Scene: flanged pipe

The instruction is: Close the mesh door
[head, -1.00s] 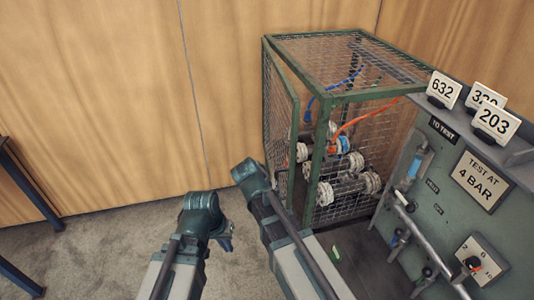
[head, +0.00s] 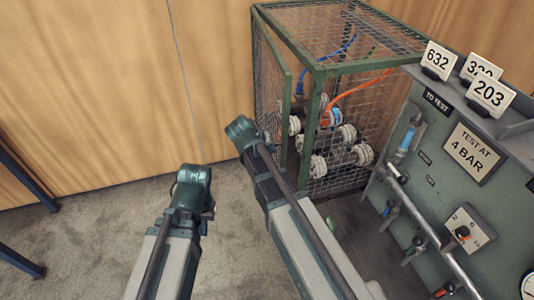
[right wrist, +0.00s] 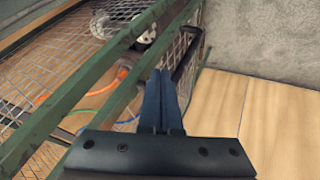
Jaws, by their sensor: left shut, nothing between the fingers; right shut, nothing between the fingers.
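The mesh door (head: 270,85) is a green-framed wire panel on the left side of the cage (head: 345,75) in the head view. It stands ajar, with a gap between its free edge and the cage's front post. In the right wrist view, my right gripper (right wrist: 165,100) is shut and empty beside a green frame bar and a dark bar-shaped handle (right wrist: 188,55). I cannot tell whether the fingertips touch either one. In the head view my right gripper is hidden behind its arm. My left arm is raised left of the cage; its fingers are not visible.
White flanged pipes (head: 335,150) and orange and blue hoses sit inside the cage. A grey-green test panel (head: 420,180) with number cards, valves and a knob stands at the right. A wooden wall is behind.

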